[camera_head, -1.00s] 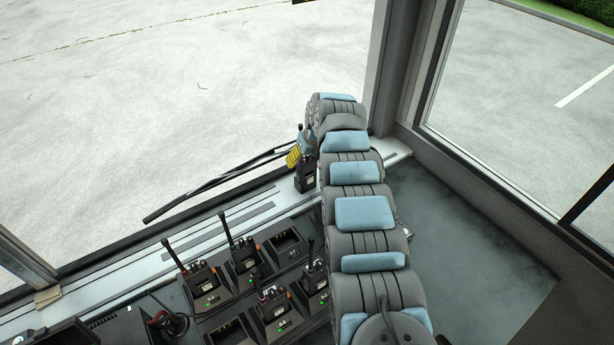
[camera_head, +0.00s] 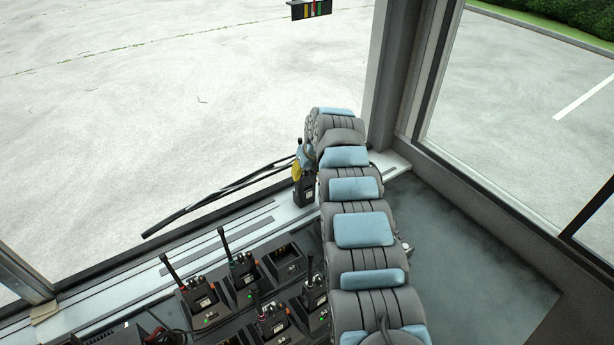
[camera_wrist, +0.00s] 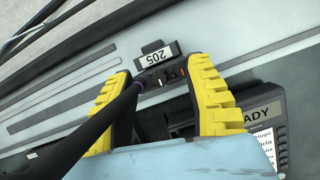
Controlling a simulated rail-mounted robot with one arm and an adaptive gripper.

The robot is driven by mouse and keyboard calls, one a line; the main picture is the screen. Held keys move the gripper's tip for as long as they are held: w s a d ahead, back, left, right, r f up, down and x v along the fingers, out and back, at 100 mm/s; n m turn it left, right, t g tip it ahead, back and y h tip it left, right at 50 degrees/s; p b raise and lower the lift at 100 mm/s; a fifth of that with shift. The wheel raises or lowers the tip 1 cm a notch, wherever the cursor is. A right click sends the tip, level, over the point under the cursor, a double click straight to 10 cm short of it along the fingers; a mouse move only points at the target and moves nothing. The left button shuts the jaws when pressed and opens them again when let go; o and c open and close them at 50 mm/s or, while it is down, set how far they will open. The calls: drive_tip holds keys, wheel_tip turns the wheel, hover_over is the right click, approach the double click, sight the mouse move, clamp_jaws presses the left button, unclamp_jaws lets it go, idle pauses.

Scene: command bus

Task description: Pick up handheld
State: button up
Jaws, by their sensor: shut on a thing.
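My gripper (camera_head: 297,168) has yellow fingers and is shut on a black handheld radio (camera_head: 304,192), held upright over the light sill by the window in the head view. In the wrist view the handheld (camera_wrist: 152,118) sits between the two yellow fingers (camera_wrist: 160,95). Its top has small knobs, and its thick black antenna with a purple band runs toward the lower left. Whether the handheld touches the sill cannot be told. My arm hides part of the scene to the right.
Several other handhelds with antennas (camera_head: 203,297) stand in a black charger rack (camera_head: 225,322) in front of the sill. One slot (camera_head: 287,262) is empty. A window post (camera_head: 384,75) rises close behind my arm. In the wrist view a black unit marked READY (camera_wrist: 262,108) is at the right.

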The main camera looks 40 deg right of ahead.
wheel_tip(320, 180, up, 2)
drive_tip(key=shift+a+r+b, duration=0.1)
drive_tip(key=shift+r+b, duration=0.1)
drive_tip(key=shift+b, duration=0.35)
drive_tip(key=shift+r, duration=0.35)
drive_tip(key=shift+s+a+r+p, duration=1.05)
drive_tip(key=shift+s+r+p, duration=0.55)
drive_tip(key=shift+s+p, duration=0.55)
drive_tip(key=shift+s+a+r+p, duration=1.1)
drive_tip(key=shift+s+r+p, duration=0.55)
drive_tip(key=shift+s+p, duration=0.5)
drive_tip(key=shift+s+a+r+p, duration=1.05)
drive_tip(key=shift+s+r+p, duration=0.7)
drive_tip(key=shift+p, duration=0.6)
drive_tip(key=shift+s+f, duration=0.15)
drive_tip(key=shift+d, duration=0.1)
